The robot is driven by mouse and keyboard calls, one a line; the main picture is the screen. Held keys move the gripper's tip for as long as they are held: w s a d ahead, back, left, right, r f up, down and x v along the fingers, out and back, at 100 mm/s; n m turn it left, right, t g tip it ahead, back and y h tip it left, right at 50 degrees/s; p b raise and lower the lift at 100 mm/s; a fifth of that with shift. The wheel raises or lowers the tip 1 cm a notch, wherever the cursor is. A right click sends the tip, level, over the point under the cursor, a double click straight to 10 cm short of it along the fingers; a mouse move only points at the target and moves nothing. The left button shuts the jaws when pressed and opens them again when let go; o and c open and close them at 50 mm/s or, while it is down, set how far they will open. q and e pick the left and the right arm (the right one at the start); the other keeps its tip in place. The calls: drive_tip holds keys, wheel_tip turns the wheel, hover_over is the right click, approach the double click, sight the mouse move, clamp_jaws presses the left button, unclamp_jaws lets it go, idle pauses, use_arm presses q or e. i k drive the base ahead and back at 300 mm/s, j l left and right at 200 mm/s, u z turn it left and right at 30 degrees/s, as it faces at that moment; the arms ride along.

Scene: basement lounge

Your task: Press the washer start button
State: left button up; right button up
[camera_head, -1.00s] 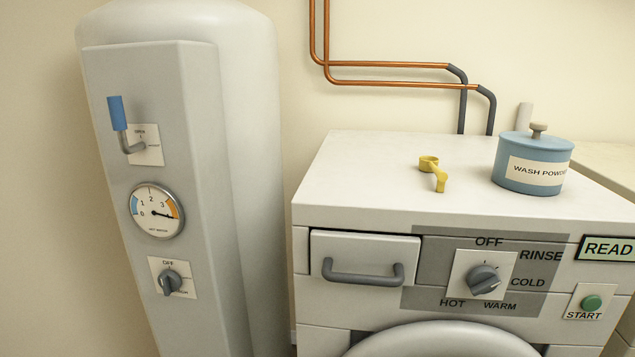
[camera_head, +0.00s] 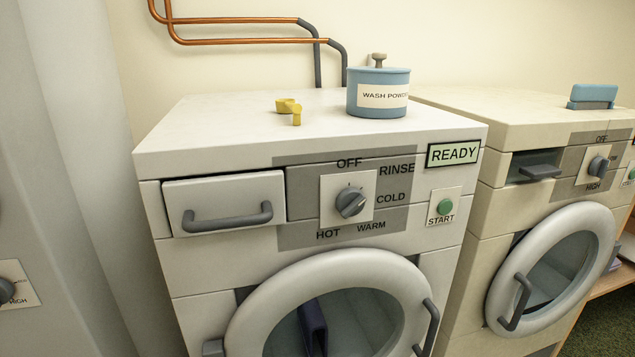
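The washer (camera_head: 220,145) stands in the middle of the head view, with a white body. Its green round start button (camera_head: 445,206) sits on a pale plate labelled START, on the right of the front panel. Above it a display (camera_head: 454,154) reads READY. The grey dial (camera_head: 351,202) is surrounded by OFF, RINSE, COLD, WARM and HOT; its exact setting is hard to tell. The detergent drawer (camera_head: 224,203) is shut. The round door (camera_head: 262,307) looks shut, with dark cloth (camera_head: 313,326) behind its glass. Neither of my grippers is in view.
A yellow scoop (camera_head: 289,108) and a blue wash powder tub (camera_head: 378,92) stand on the washer top. A second machine (camera_head: 467,107) stands close on the right, with a blue object (camera_head: 593,95) on top. A grey-white boiler (camera_head: 75,150) stands at left.

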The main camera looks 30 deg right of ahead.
sight(446, 206)
drive_tip(key=z, duration=1.55)
